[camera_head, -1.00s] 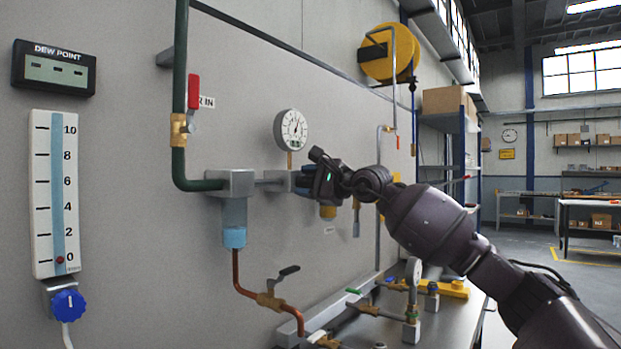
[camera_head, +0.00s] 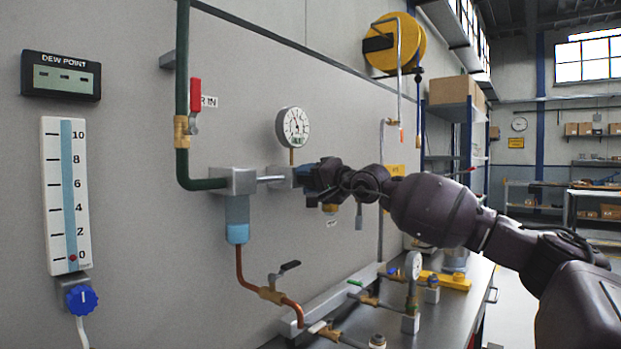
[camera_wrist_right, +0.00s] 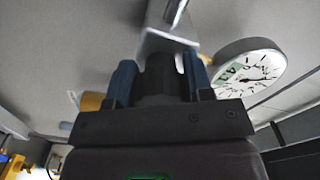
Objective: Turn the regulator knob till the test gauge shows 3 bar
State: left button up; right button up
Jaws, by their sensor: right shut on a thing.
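My right gripper (camera_head: 316,182) is at the regulator on the wall panel, just below and right of a round white dial gauge (camera_head: 293,127). In the right wrist view its two blue fingers (camera_wrist_right: 160,82) are shut on the dark regulator knob (camera_wrist_right: 163,72). The head view mostly hides the knob behind the gripper. The wall gauge also shows in the wrist view (camera_wrist_right: 248,76), tilted, with a thin needle; I cannot read its value. A smaller gauge (camera_head: 413,265) stands upright on the bench piping, its needle too small to read. My left gripper is out of view.
A filter bowl (camera_head: 237,220) and a green pipe (camera_head: 182,90) are left of the regulator. A red-handled valve (camera_head: 194,95) is on that pipe. Flow tube (camera_head: 68,195) and dew point display (camera_head: 61,75) are at far left. Bench (camera_head: 455,300) carries low piping.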

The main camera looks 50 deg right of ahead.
jog(key=shift+n, duration=1.5)
jog(key=o, duration=0.9)
jog(key=shift+s+f, duration=0.1)
